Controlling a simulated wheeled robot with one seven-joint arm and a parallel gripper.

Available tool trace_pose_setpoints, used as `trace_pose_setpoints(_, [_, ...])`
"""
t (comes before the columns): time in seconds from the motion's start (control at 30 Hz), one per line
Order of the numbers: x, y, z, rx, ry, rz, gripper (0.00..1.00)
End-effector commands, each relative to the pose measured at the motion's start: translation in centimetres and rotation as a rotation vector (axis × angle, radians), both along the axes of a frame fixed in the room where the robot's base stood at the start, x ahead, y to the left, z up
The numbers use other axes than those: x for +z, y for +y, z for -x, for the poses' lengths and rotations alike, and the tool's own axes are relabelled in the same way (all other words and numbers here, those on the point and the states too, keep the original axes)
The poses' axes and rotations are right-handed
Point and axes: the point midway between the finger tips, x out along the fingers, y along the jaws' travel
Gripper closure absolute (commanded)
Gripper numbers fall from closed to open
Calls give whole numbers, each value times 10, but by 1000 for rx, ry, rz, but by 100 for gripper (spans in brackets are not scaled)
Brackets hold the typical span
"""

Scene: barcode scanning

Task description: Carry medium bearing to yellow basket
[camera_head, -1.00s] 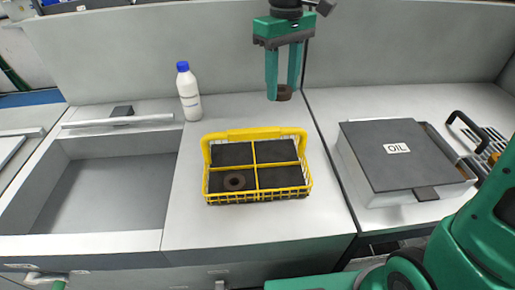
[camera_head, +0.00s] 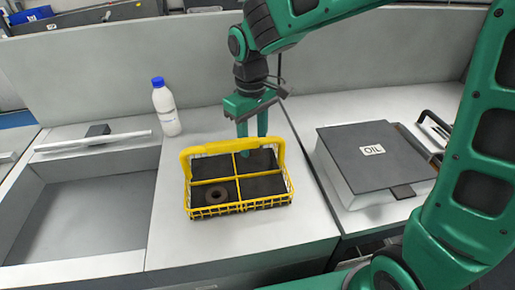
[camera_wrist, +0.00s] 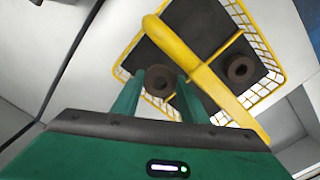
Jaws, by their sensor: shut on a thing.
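The yellow basket (camera_head: 212,181) stands on the counter, divided into compartments with dark floors. One dark ring-shaped bearing (camera_head: 216,195) lies in its front left compartment; it also shows in the wrist view (camera_wrist: 240,68). My gripper (camera_head: 251,148) points down at the back of the basket, near the handle. In the wrist view its fingers are shut on another brown bearing (camera_wrist: 158,80), seen beside the yellow handle (camera_wrist: 190,60) against the basket. The held bearing is mostly hidden in the head view. I cannot tell whether it touches the basket.
A white bottle with a blue cap (camera_head: 166,108) stands behind the basket to the left. A sink-like basin (camera_head: 85,215) lies at left. A grey box marked OIL (camera_head: 345,170) stands at right. The counter in front of the basket (camera_head: 235,240) is clear.

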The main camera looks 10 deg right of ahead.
Motion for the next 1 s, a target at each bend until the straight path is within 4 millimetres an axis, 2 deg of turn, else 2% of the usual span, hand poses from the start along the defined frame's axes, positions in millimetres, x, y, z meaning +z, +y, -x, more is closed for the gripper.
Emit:
trace_pose_setpoints(0.1, [-19, 0, 0, 0, 4, 1, 86])
trace_pose_setpoints(0.27, [-36, -1, 0, 0, 3, 1, 86])
trace_pose_setpoints(0.73, [-42, -1, 0, -1, 1, 0, 86])
trace_pose_setpoints(0.77, [-42, -1, 0, -1, 1, 1, 53])
trace_pose_setpoints(0.8, [-42, -1, 0, -1, 1, 1, 44])
trace_pose_setpoints(1.0, [-41, -1, 0, -1, 1, 1, 42])
